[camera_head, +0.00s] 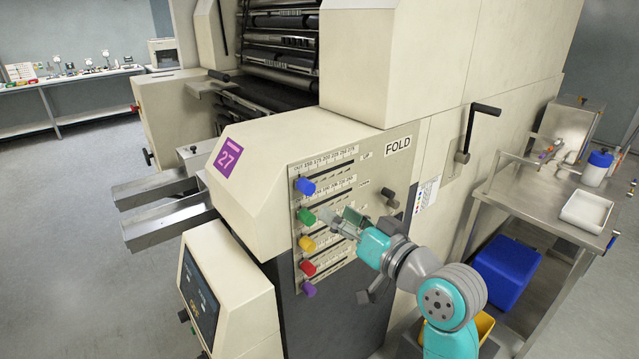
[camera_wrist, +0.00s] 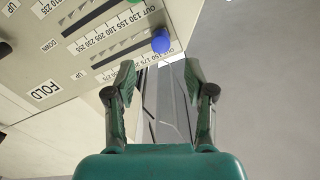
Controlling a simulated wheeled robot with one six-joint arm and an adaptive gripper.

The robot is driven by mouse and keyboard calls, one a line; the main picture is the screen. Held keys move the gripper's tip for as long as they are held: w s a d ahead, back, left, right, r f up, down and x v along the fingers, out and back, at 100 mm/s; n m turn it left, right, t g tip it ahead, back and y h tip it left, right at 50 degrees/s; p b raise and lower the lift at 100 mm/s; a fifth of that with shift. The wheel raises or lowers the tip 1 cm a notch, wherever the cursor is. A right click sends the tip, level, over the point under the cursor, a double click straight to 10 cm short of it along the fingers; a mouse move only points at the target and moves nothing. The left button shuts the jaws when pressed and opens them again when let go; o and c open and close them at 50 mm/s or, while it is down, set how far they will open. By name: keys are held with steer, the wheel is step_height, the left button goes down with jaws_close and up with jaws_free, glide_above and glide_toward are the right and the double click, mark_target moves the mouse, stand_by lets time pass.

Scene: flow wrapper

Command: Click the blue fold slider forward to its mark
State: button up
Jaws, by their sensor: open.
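The blue fold slider's round knob (camera_head: 305,186) is the topmost on the panel (camera_head: 325,180), at the left end of its slot. In the wrist view the knob (camera_wrist: 160,40) is at the OUT end of its scale. My gripper (camera_head: 338,220) is in front of the panel, below and right of the knob in the head view. In the wrist view my gripper (camera_wrist: 160,73) is open and empty, its fingertips apart and the knob just beyond the gap between them. They look clear of the knob; exact distance cannot be told.
Green (camera_head: 306,217), yellow (camera_head: 307,244), red (camera_head: 307,268) and purple (camera_head: 308,289) knobs sit below the blue one. A crank handle (camera_head: 484,110) juts out on the right. A metal cart (camera_head: 520,205) stands at the right. Open floor lies at the left.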

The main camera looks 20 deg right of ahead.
mark_target(311, 189)
steer(key=x, duration=0.7)
steer(key=r+x, duration=0.1)
steer(key=x, duration=0.3)
steer(key=shift+d, duration=0.15)
jaws_close()
